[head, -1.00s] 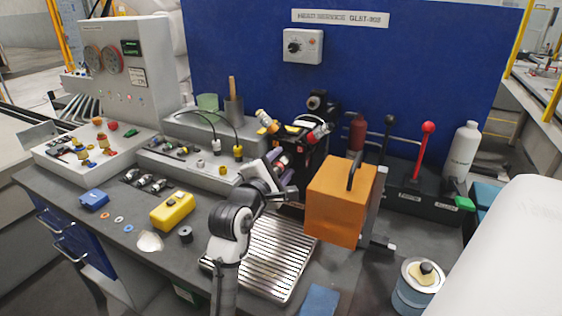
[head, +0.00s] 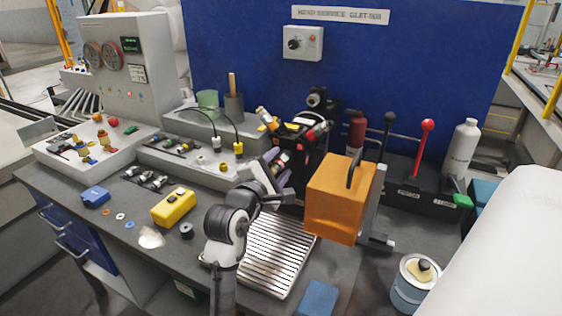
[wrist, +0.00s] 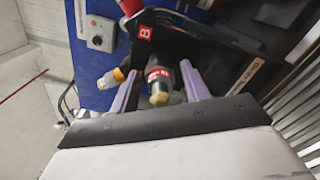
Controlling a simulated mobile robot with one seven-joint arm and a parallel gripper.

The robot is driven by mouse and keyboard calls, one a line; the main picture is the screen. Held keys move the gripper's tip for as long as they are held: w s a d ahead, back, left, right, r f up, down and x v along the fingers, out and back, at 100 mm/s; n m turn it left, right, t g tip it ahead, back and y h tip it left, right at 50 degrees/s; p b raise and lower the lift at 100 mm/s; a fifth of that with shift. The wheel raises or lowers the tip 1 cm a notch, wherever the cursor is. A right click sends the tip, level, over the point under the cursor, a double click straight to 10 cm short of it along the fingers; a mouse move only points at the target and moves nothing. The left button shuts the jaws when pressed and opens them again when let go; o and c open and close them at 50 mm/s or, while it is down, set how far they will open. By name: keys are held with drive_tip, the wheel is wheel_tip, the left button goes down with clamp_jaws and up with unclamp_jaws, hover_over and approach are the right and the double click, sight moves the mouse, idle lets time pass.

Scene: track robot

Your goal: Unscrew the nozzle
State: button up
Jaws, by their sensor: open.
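A dark head block (head: 312,158) stands at the back of the bench against the blue panel, with several nozzles on it. In the wrist view a dark nozzle (wrist: 158,80) with a red label and a pale yellow tip lies between the two purple fingers of my gripper (wrist: 158,72). The fingers are apart, with a gap visible on the nozzle's left; contact on the right is unclear. A second nozzle (wrist: 110,78) with an orange collar sits left of the fingers. In the head view my gripper (head: 271,163) is at the block's front left, and my wrist partly hides it.
An orange box (head: 335,205) with a black handle stands just right of my gripper. A slatted metal tray (head: 272,262) lies below my arm. A yellow box (head: 173,208) and small parts lie to the left. Red and black levers (head: 424,145) rise at the right.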

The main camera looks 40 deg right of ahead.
drive_tip(key=shift+p, duration=0.5)
idle(0.4)
drive_tip(key=shift+f+m+b, duration=0.2)
drive_tip(key=shift+m+b, duration=0.35)
drive_tip(key=shift+m, duration=0.25)
drive_tip(key=shift+m+b, duration=0.55)
drive_tip(key=shift+m, duration=0.65)
drive_tip(key=m+b, duration=0.2)
drive_tip(key=m, duration=0.3)
drive_tip(key=shift+r+m+b, duration=0.15)
drive_tip(key=shift+m+b, duration=0.65)
drive_tip(key=shift+m, duration=0.7)
